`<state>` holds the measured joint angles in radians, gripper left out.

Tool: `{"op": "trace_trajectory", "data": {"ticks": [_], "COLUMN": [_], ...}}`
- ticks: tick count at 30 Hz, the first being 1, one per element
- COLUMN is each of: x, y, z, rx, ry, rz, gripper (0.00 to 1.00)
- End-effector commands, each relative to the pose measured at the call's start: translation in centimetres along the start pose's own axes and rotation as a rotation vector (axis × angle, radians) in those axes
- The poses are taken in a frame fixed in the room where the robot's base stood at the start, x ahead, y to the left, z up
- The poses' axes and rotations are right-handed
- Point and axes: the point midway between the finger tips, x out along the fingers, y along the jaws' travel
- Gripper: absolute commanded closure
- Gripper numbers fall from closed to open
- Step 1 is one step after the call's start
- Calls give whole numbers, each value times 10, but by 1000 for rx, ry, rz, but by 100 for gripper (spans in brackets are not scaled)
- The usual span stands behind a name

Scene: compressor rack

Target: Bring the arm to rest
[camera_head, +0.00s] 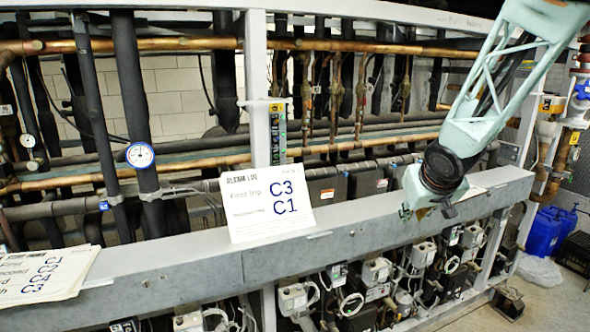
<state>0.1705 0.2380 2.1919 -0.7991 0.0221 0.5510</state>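My arm (500,95) is pale green and reaches in from the upper right. Its dark wrist joint (441,168) hangs in front of the rack's grey beam. My gripper (428,211) is below the wrist, just in front of the beam at right of centre. It is small and partly hidden by the wrist, so I cannot tell how far its fingers are apart. Nothing is seen held in it.
The grey beam (380,222) crosses the view. An alarm log card (265,203) reading C3 and C1 stands on it, and a stack of papers (45,275) lies at left. Pipes and a gauge (140,155) are behind. Blue containers (545,232) stand at right.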

Motion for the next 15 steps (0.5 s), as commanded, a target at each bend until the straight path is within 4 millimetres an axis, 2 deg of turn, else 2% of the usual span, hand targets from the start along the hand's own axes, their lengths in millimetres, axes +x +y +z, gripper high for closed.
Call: {"op": "trace_trajectory", "data": {"ticks": [15], "x": [-84], "y": [1], "z": [45], "rx": [31], "ry": [-51], "rz": [72], "gripper": [81]}}
